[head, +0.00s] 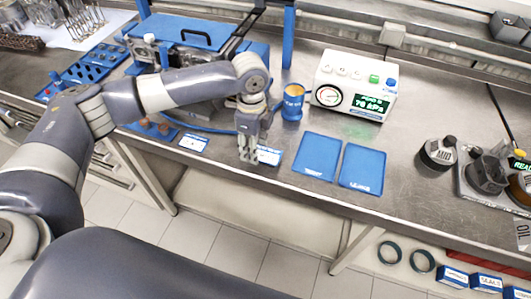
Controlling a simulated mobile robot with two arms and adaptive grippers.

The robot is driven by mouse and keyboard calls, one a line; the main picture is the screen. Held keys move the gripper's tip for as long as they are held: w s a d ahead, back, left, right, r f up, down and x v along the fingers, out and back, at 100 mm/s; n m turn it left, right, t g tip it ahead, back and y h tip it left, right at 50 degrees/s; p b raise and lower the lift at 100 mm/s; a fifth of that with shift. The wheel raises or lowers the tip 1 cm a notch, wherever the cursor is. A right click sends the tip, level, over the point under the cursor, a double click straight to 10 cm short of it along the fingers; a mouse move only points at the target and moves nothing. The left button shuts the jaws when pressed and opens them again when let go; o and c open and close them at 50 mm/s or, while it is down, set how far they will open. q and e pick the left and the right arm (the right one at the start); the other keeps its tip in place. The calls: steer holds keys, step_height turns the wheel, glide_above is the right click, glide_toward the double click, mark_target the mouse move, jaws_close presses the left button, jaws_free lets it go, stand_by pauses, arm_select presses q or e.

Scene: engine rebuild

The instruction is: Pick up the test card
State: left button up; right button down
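My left gripper (248,158) points down at the front edge of the workbench. It is beside a small blue-and-white card (268,156) and covers part of its left side. I cannot tell whether its fingers touch the card or how far apart they are. A similar blue-and-white card (193,143) lies further left on the bench. The print on both is too small to read, so I cannot tell which is the test card. My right gripper is not in view.
Two blue mats (317,157) lie right of the gripper. A blue cup (292,102) and a white gauge box (354,84) stand behind. A blue fixture (185,32) is at the back left. A dark bottle (436,155) stands right, with bare bench around it.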

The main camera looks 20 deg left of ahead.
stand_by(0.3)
arm_select(q)
steer(key=shift+r+b, duration=0.15)
steer(key=shift+b, duration=0.5)
steer(key=r, duration=0.1)
steer(key=s+r+b, duration=0.1)
steer(key=r, duration=0.1)
steer(key=shift+a+r, duration=0.2)
steer(key=shift+r, duration=0.1)
steer(key=s+a+b, duration=0.1)
steer(key=s+a, duration=0.1)
steer(key=s, duration=0.5)
steer(key=s+a+r+b, duration=0.1)
steer(key=s+a, duration=0.2)
steer(key=s, duration=0.4)
steer(key=shift+r+b, duration=0.3)
steer(key=shift+b, duration=0.05)
